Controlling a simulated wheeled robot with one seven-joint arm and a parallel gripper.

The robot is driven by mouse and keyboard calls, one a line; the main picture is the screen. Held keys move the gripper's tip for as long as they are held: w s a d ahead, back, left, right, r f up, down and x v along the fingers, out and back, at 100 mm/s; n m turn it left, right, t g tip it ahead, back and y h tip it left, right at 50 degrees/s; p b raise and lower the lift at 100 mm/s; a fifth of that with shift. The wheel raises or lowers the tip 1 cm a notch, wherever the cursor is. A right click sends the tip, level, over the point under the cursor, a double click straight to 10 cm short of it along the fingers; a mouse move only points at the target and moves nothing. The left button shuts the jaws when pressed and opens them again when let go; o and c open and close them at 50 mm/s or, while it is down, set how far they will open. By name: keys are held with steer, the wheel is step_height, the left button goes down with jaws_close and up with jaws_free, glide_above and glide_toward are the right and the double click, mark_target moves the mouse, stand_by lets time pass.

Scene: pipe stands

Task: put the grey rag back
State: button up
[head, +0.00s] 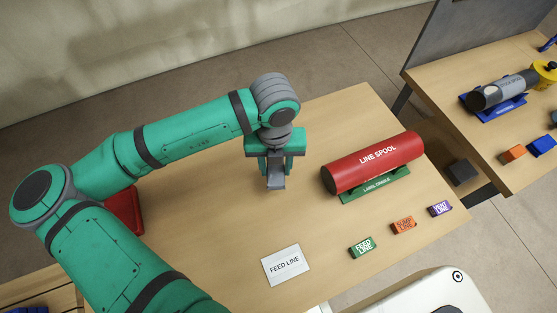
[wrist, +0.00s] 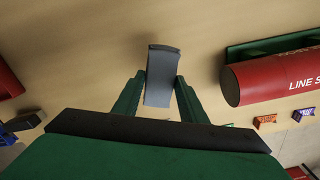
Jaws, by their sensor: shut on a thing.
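The grey rag (wrist: 163,75) is a small grey rectangular piece between the two green fingers of my gripper (wrist: 160,90) in the wrist view. In the head view my gripper (head: 275,172) is shut on the rag (head: 275,181), which hangs below it over the middle of the wooden table (head: 215,220). I cannot tell whether the rag's lower end touches the table.
A red LINE SPOOL (head: 374,162) rests on a green cradle (head: 376,186) to the right. Green (head: 363,247), orange (head: 404,225) and purple (head: 440,209) tags and a FEED LINE card (head: 285,264) lie in front. A red object (head: 125,211) is partly hidden behind my arm. A second table (head: 500,120) stands right.

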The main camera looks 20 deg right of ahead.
steer(key=f, duration=0.2)
steer(key=s+f, duration=0.1)
steer(key=f, duration=0.2)
steer(key=shift+d, duration=0.2)
steer(key=shift+w+a+f, duration=0.1)
steer(key=shift+w+f, duration=0.05)
steer(key=shift+f, duration=1.9)
steer(key=shift+f, duration=0.2)
steer(key=o, duration=1)
steer(key=o, duration=0.6)
steer(key=shift+c, duration=0.2)
steer(key=shift+r, duration=0.1)
steer(key=shift+r, duration=3.4)
